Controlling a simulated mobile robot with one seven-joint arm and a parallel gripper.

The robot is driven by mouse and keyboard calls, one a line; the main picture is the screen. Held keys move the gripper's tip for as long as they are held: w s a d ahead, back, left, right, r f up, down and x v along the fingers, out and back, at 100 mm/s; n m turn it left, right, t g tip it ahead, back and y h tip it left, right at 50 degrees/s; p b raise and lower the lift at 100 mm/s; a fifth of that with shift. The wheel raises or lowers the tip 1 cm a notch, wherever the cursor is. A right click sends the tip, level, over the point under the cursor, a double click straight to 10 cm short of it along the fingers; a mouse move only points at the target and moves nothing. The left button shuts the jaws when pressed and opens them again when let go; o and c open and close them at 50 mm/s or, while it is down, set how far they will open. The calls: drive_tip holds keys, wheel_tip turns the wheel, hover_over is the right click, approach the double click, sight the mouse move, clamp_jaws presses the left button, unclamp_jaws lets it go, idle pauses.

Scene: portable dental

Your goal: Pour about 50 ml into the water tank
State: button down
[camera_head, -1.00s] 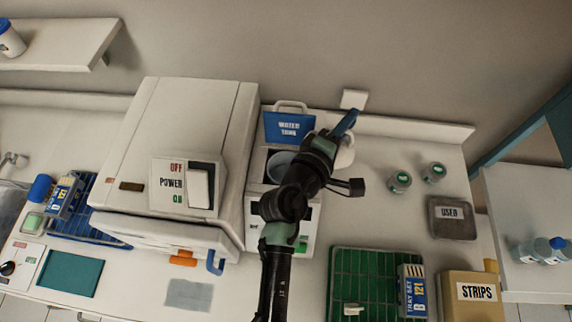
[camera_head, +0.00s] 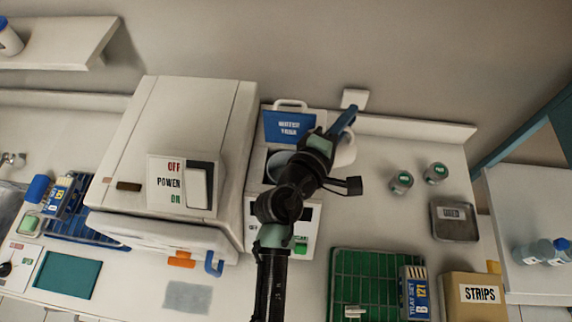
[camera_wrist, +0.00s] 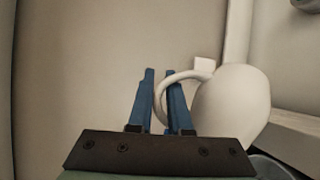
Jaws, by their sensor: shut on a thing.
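The water tank is in the head view, right of the large white machine, with its blue-fronted "WATER TANK" lid (camera_head: 290,127) raised. A round grey-blue opening (camera_head: 277,164) shows below the lid, partly behind my arm. My gripper (camera_head: 346,118) is above and right of this opening. In the wrist view my blue fingers (camera_wrist: 160,80) are shut on the looped handle of a white jug (camera_wrist: 232,108). The jug also shows in the head view (camera_head: 346,154), mostly behind my wrist. Its contents and any pouring stream are hidden.
The white machine (camera_head: 190,110) with its power switch stands left of the tank. Two small jars (camera_head: 401,181), a "USED" tray (camera_head: 455,222), a green rack (camera_head: 350,272) and a strips box (camera_head: 472,294) are to the right. A wall lies close behind.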

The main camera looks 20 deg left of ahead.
drive_tip(key=shift+a+r+b, duration=0.2)
drive_tip(key=shift+r+b, duration=0.05)
drive_tip(key=shift+b, duration=0.2)
idle(0.3)
drive_tip(key=shift+d+r+p, duration=0.15)
drive_tip(key=shift+r+p, duration=0.05)
drive_tip(key=shift+p, duration=0.4)
drive_tip(key=p, duration=0.1)
drive_tip(key=d+p, duration=0.1)
drive_tip(key=shift+w+f+m+p, duration=0.15)
drive_tip(key=shift+m+p, duration=0.15)
drive_tip(key=shift+m, duration=0.1)
drive_tip(key=p, duration=0.2)
drive_tip(key=m+g+y+p, duration=0.1)
drive_tip(key=p, duration=0.1)
drive_tip(key=shift+w+d+g, duration=0.2)
drive_tip(key=shift+d+g, duration=0.1)
drive_tip(key=shift+d, duration=0.05)
drive_tip(key=shift+d+f, duration=0.1)
drive_tip(key=shift+f, duration=0.5)
drive_tip(key=d+f+m+g+y+p, duration=0.1)
drive_tip(key=w+d+f+m+p, duration=0.1)
drive_tip(key=p, duration=0.1)
drive_tip(key=shift+w+d+f+g+y, duration=0.1)
drive_tip(key=shift+d+f+g+y, duration=0.15)
drive_tip(key=shift+d+g+y, duration=0.15)
